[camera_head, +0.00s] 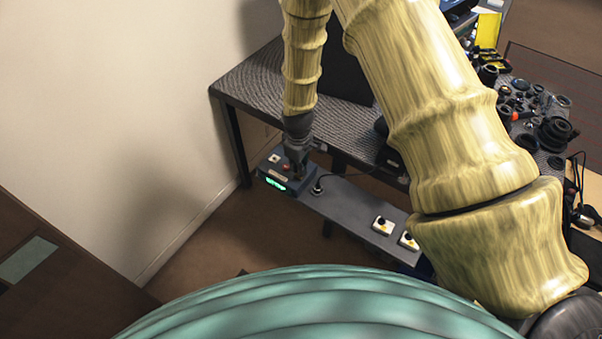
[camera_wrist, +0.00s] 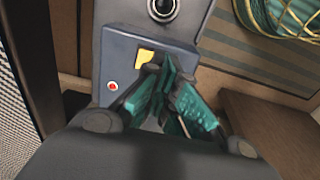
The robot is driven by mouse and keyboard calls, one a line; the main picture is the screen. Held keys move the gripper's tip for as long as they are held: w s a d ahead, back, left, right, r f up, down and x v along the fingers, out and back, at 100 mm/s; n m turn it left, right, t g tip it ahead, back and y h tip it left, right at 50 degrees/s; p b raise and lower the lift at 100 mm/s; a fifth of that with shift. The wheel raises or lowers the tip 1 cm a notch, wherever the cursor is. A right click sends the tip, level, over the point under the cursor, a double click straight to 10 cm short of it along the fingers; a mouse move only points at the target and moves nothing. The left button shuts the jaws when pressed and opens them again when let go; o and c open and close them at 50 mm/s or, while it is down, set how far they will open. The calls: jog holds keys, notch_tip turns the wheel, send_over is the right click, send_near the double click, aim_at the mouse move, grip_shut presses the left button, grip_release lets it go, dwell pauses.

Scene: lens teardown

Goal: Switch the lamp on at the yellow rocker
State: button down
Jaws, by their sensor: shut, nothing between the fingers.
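The yellow rocker (camera_wrist: 146,57) sits on the face of a blue-grey box (camera_wrist: 122,57) in the wrist view. My gripper (camera_wrist: 163,72) is shut and empty, with its teal fingertips just at the lower right of the rocker, close over the box. The fingers may hide part of the rocker, and I cannot tell whether they touch it. The rocker is not distinguishable there. I cannot pick out the lamp in either view.
A red button (camera_wrist: 112,86) is left of my fingers on the box. The box stands at the left end of a narrow grey shelf (camera_head: 345,205) with white switch plates (camera_head: 383,226) and a cable. Behind is a patterned table (camera_head: 255,85), with several lens parts (camera_head: 555,132) at right.

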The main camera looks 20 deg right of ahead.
jog(key=shift+f+b, duration=0.5)
jog(key=shift+f, duration=0.45)
dwell(0.7)
jog(key=shift+r, duration=0.15)
jog(key=shift+r+p, duration=2.35)
jog(key=shift+r, duration=1.05)
jog(key=s+d+f+m, duration=0.1)
jog(key=s+f+m, duration=0.1)
jog(key=s+f, duration=0.5)
jog(key=s+d+f+m, duration=0.1)
jog(key=s+f+m, duration=0.1)
jog(key=s, duration=0.8)
jog(key=s+d+f+m, duration=0.1)
jog(key=s+m, duration=0.3)
jog(key=s, duration=1.5)
jog(key=shift+s+d, duration=0.15)
jog(key=shift+d, duration=0.1)
